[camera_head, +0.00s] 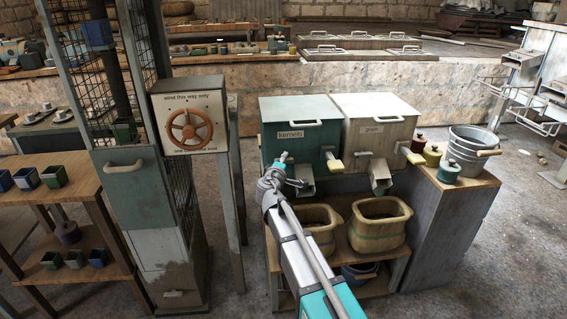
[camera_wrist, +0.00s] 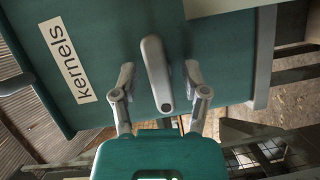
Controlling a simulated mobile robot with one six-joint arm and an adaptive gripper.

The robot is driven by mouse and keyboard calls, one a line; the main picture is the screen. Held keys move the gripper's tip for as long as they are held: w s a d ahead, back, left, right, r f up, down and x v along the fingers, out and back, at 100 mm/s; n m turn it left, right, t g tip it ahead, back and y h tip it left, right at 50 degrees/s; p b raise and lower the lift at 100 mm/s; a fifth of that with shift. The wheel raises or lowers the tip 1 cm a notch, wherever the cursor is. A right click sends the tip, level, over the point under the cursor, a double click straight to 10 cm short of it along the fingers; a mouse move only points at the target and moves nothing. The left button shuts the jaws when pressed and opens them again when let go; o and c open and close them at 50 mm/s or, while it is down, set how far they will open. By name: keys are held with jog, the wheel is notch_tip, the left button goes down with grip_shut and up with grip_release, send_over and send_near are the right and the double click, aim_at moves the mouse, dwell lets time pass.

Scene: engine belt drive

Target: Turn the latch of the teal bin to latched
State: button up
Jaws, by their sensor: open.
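The teal bin (camera_head: 284,146) with the "kernels" label stands left of the off-white "grain" bin. In the wrist view its teal front (camera_wrist: 100,40) fills much of the picture. A grey lever with a rounded end, which looks like the latch (camera_wrist: 154,68), lies on that front, roughly parallel to the label's lettering. My gripper (camera_wrist: 160,78) is open, one finger on each side of the lever, with visible gaps. In the head view my gripper (camera_head: 282,178) is at the teal bin's lower front, left of its chute; the lever cannot be made out there.
The teal bin's metal chute (camera_head: 302,178) and pale-yellow handle (camera_head: 334,163) are close to the right of my gripper. The grain bin (camera_head: 376,143) adjoins. Baskets (camera_head: 379,226) stand on the shelf below. A post with a red handwheel (camera_head: 189,130) stands to the left.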

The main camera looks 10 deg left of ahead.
grip_shut()
jog(key=shift+f+n+b, duration=0.15)
jog(key=shift+n+b, duration=0.25)
jog(key=shift+b, duration=0.1)
jog(key=shift+n+t, duration=0.4)
jog(key=shift+n, duration=0.1)
grip_release()
jog(key=shift+s, duration=0.15)
